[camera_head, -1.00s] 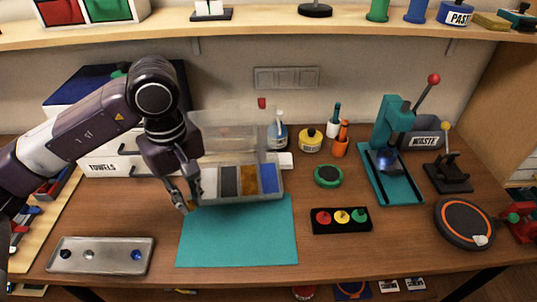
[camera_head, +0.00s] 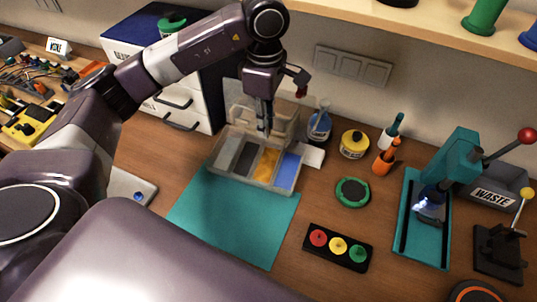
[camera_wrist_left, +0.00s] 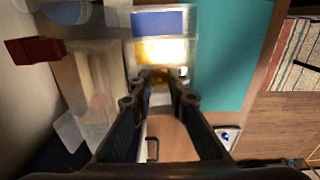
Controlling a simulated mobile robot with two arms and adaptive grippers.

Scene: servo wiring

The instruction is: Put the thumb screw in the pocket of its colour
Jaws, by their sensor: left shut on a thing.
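My left gripper (camera_head: 264,126) is over the back part of the sorting box (camera_head: 238,180), whose clear lid stands open behind. The box has pale, dark grey, orange-yellow (camera_head: 266,165) and blue (camera_head: 289,171) pockets. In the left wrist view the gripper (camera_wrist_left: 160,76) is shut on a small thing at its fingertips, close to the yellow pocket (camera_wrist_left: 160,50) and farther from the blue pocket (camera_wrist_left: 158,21). The held thing is blurred, and I cannot tell its colour. A blue-topped piece (camera_head: 138,196) sits on the metal tray (camera_head: 121,185); my arm hides part of that tray.
A teal mat (camera_head: 235,220) lies clear before the box. Right of it are a black button block (camera_head: 337,247), a green disc (camera_head: 352,192), a blue-labelled bottle (camera_head: 319,124), a yellow pot (camera_head: 354,144) and a teal press (camera_head: 425,215). White drawers (camera_head: 180,105) stand behind left.

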